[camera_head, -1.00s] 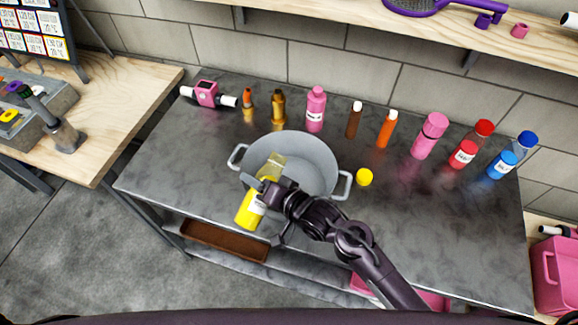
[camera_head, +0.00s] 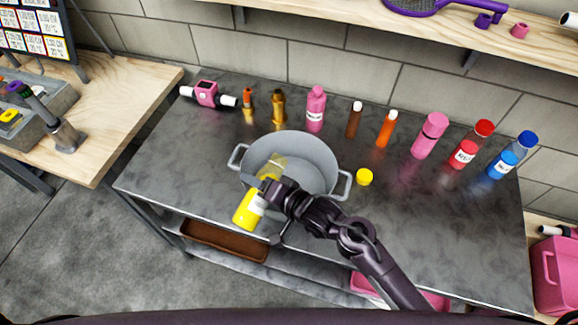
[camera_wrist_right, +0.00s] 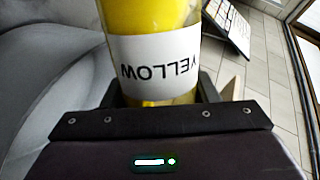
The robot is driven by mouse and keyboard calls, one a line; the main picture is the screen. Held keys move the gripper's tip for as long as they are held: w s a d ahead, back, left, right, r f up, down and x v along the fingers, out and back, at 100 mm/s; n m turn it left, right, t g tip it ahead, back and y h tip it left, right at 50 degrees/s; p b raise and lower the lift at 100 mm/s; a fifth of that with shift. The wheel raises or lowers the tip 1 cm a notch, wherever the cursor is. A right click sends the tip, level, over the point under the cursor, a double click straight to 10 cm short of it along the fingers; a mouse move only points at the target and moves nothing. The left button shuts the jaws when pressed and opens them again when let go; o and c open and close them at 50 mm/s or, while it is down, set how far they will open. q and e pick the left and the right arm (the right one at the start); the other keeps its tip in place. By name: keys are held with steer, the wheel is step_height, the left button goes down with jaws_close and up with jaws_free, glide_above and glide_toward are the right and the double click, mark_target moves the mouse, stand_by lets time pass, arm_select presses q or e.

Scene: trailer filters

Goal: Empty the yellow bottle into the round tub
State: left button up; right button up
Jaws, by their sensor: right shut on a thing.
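The yellow bottle (camera_head: 249,209) is tilted over the near rim of the round grey tub (camera_head: 312,149). Its clear neck end points into the tub and its yellow base points toward the table's front edge. My right gripper (camera_head: 268,188) is shut on the bottle around its middle. In the right wrist view the bottle (camera_wrist_right: 150,22) shows its white label reading YELLOW, upside down, between the fingers (camera_wrist_right: 157,92). A yellow cap (camera_head: 364,177) lies on the table right of the tub. Whether liquid is flowing out is hard to tell. My left gripper is not visible.
Behind the tub stand a pink bottle (camera_head: 316,108), amber bottles (camera_head: 278,105), a brown bottle (camera_head: 354,119) and an orange one (camera_head: 386,128). Red (camera_head: 465,152) and blue (camera_head: 503,163) bottles stand at the right. The table's front right is clear apart from my arm.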

stand_by(0.4)
steer(key=shift+w+d+m+p, duration=0.1)
steer(key=shift+w+m+p, duration=0.05)
steer(key=shift+m+p, duration=0.25)
steer(key=shift+w+d+m+g+y+p, duration=0.3)
steer(key=shift+w+m+g+p, duration=0.15)
steer(key=shift+p, duration=0.3)
steer(key=shift+f+m+g+p, duration=0.3)
steer(key=shift+m+p, duration=0.25)
steer(key=shift+p, duration=0.4)
stand_by(1.6)
steer(key=shift+w+r+m+g+y+p, duration=0.15)
steer(key=shift+r+m+g+y+p, duration=0.4)
steer(key=shift+p, duration=0.9)
stand_by(1.2)
steer(key=shift+w+d+m+p, duration=0.15)
steer(key=shift+m+p, duration=0.25)
steer(key=shift+m, duration=0.15)
stand_by(0.7)
